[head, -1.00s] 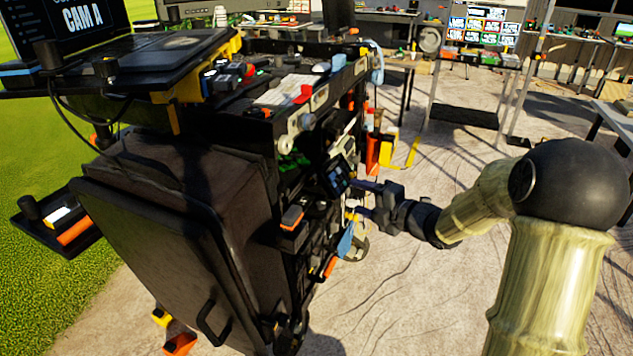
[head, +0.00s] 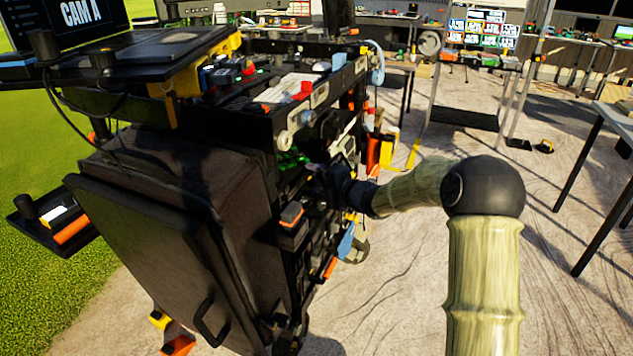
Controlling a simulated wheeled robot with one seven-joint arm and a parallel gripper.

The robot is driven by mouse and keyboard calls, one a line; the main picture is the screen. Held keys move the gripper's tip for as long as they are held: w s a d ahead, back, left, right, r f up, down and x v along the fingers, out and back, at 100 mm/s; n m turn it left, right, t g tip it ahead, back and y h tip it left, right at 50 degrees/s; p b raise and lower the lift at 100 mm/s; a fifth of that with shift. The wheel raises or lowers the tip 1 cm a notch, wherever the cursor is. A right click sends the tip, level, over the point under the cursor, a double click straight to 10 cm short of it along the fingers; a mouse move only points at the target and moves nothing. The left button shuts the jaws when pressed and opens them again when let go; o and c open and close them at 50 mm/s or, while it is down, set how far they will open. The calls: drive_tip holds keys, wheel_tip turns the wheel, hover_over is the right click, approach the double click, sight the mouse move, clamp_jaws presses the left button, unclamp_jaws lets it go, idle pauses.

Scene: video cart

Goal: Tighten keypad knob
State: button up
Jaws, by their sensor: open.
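My gripper (head: 335,180) is at the right-hand side of the black video cart (head: 190,215), among the gear mounted there. My arm reaches in from the right, and the gripper's dark wrist covers much of that area. The fingertips are hard to make out against the dark cart. The keypad and its knob cannot be made out; the wrist and the cart's gear hide that spot. I cannot tell whether the gripper touches anything.
An orange and black item (head: 291,214) sticks out of the cart's side, left of my gripper. A blue cloth (head: 346,243) hangs below it. A black laptop platform (head: 130,58) overhangs the cart top. Open ground lies to the right, with a table (head: 612,118) beyond.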

drive_tip(key=shift+w+a, duration=0.15)
drive_tip(key=shift+c, duration=0.2)
drive_tip(key=c, duration=1)
drive_tip(key=shift+o, duration=0.2)
drive_tip(key=shift+f, duration=0.1)
drive_tip(key=shift+f+b, duration=0.2)
drive_tip(key=shift+b, duration=0.55)
drive_tip(key=t+y+b, duration=0.1)
drive_tip(key=b, duration=0.3)
drive_tip(key=f+m+t+y+b, duration=0.1)
drive_tip(key=b, duration=0.4)
drive_tip(key=t+y+b, duration=0.1)
drive_tip(key=y+b, duration=0.1)
drive_tip(key=b, duration=0.2)
drive_tip(key=shift+f+m+t+b, duration=0.15)
drive_tip(key=shift+m+t+b, duration=0.2)
drive_tip(key=shift+m+t, duration=0.05)
drive_tip(key=shift+t+b, duration=0.3)
drive_tip(key=shift+b, duration=0.25)
